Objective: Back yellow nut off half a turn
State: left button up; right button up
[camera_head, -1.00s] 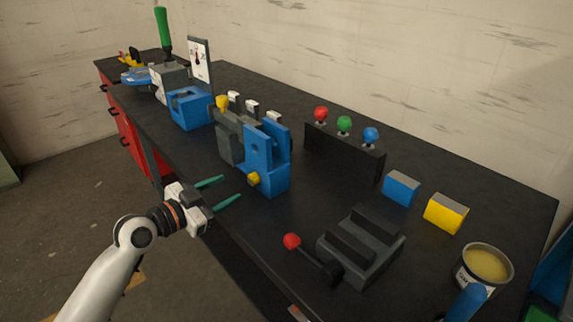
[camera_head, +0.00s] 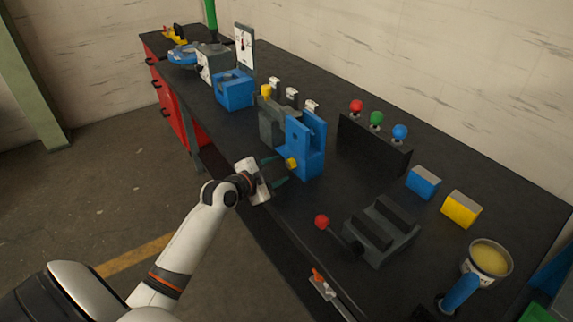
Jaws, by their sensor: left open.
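The small yellow nut (camera_head: 291,163) sits low on the near face of the upright blue bracket (camera_head: 313,150), at the bench's front edge. My left gripper (camera_head: 279,170) comes in from the left with its two teal fingers apart and empty. The fingertips are close to the nut, one on its far side and one on its near side. I cannot tell whether they touch it. A second yellow piece (camera_head: 266,91) shows on top of the grey block (camera_head: 271,125) behind the bracket. My right gripper is out of view.
A grey vise (camera_head: 385,235) with a red-knobbed handle (camera_head: 322,222) stands to the right on the dark bench. Red, green and blue knobs top a dark panel (camera_head: 375,147) behind. Blue (camera_head: 423,185) and yellow (camera_head: 460,212) blocks and a can (camera_head: 487,262) lie further right.

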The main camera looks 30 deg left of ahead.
aim_at(289, 164)
pick_arm(q)
jog(key=shift+x, duration=2.2)
jog(key=shift+c, duration=0.3)
jog(key=c, duration=0.9)
